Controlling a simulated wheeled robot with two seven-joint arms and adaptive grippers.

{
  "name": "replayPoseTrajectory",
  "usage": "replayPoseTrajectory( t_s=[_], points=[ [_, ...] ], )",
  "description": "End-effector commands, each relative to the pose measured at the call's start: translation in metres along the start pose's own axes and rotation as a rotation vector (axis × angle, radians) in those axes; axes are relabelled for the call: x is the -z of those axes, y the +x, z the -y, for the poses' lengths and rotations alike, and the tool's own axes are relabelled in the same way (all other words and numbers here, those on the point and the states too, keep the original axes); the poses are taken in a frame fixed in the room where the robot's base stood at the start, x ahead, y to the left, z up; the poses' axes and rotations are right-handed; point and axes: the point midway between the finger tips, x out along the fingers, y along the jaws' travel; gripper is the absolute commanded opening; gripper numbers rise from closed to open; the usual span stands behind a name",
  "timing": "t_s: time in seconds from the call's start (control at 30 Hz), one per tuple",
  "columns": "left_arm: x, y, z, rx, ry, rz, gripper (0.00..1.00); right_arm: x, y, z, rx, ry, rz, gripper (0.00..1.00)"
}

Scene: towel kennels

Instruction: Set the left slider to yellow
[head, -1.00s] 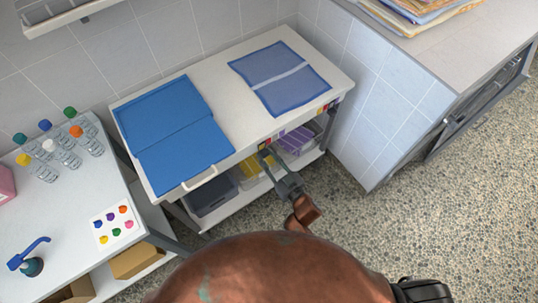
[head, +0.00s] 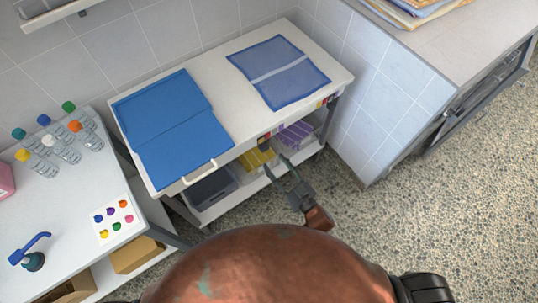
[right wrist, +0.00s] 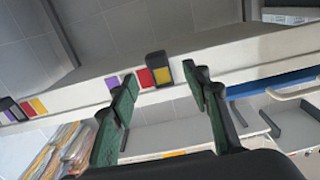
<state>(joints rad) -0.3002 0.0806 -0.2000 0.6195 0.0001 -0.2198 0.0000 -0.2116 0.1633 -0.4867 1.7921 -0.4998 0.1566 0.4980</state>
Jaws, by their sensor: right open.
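The left slider is a small dark frame (right wrist: 158,68) on the front edge of the white table. In the right wrist view a yellow patch shows inside it, with red and purple patches uncovered beside it. In the head view the left slider (head: 264,141) is small and dark on that edge. My right gripper (head: 278,165) is open and empty, a short way in front of the edge and apart from the slider. In the right wrist view its fingers (right wrist: 160,80) stand apart on either side below the slider. My left gripper is not in view.
A second slider (right wrist: 11,109) sits further along the edge. The table (head: 222,98) bears a blue folded towel (head: 170,125) and a blue mesh cloth (head: 280,72). A white handle (head: 200,173) juts from the front. Bins stand on the shelf below. The speckled floor in front is clear.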

Motion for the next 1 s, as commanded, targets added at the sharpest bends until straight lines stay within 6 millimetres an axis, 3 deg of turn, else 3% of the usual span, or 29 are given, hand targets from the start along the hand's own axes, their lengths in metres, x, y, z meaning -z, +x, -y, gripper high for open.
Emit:
replayPoseTrajectory(
  t_s=[0.1, 0.3, 1.0],
  points=[
    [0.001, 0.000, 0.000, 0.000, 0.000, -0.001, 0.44, -0.001, -0.023, 0.000, 0.000, 0.001, 0.002, 0.43],
    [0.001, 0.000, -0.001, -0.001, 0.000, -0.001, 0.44, 0.000, -0.043, 0.000, 0.000, 0.002, 0.000, 0.43],
    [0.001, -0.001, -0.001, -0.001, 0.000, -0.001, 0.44, -0.004, -0.047, -0.001, -0.003, 0.001, 0.009, 0.43]
  ],
)
